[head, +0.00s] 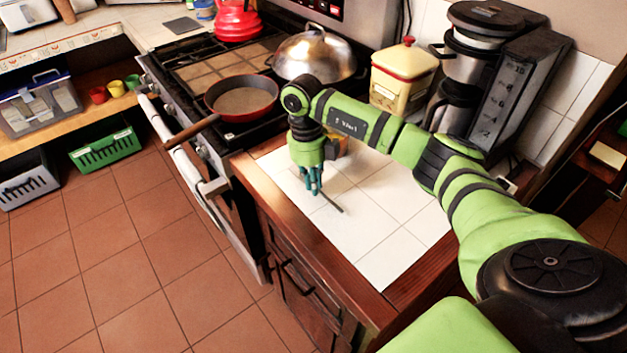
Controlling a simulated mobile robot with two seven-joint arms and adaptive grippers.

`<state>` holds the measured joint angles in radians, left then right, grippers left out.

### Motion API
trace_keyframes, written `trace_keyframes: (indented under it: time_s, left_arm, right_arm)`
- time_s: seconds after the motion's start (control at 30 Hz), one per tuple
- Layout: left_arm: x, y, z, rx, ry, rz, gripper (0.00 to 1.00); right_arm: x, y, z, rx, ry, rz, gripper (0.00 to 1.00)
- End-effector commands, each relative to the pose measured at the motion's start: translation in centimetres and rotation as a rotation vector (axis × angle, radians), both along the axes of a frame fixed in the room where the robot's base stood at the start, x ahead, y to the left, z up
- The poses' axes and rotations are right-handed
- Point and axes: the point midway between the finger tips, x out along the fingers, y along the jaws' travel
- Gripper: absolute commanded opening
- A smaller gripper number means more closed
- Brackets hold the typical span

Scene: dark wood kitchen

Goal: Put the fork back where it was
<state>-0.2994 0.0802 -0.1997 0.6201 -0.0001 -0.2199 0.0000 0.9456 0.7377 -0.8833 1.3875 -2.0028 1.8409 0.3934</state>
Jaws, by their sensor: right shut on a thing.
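The fork (331,204) shows as a thin dark piece at the white tiled counter (375,245), slanting down and to the right from my fingers. My right gripper (314,190) points down over the left part of this counter and is shut on the fork. The fingers hide the fork's upper end. I cannot tell whether the fork touches the tiles. My left gripper is not in view.
A red-rimmed pan (243,97) sits on the stove left of my gripper, its handle over the front edge. Behind stand a yellow canister (402,75) and a coffee maker (470,70). A glass or jar is partly hidden behind my gripper. The counter's front right is clear.

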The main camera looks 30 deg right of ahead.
Motion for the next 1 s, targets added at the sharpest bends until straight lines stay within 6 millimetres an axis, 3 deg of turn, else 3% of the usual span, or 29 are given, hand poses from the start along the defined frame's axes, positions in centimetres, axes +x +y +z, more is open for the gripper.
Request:
trace_keyframes:
  time_s: [0.77, 0.8, 0.87, 1.0]
  left_arm:
    - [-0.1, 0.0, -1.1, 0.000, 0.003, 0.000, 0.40]
    - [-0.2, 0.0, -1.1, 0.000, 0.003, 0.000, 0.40]
    - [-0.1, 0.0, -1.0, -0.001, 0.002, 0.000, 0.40]
    - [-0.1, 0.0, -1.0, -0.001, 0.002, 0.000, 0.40]
  right_arm:
    - [0.0, 0.0, -1.5, 0.000, 0.001, 0.000, 0.00]
    - [0.0, 0.0, -1.4, 0.000, 0.000, 0.000, 0.22]
    - [0.0, 0.0, -1.4, 0.000, 0.000, 0.000, 0.41]
    - [0.0, 0.0, -1.4, 0.000, 0.000, 0.000, 0.41]
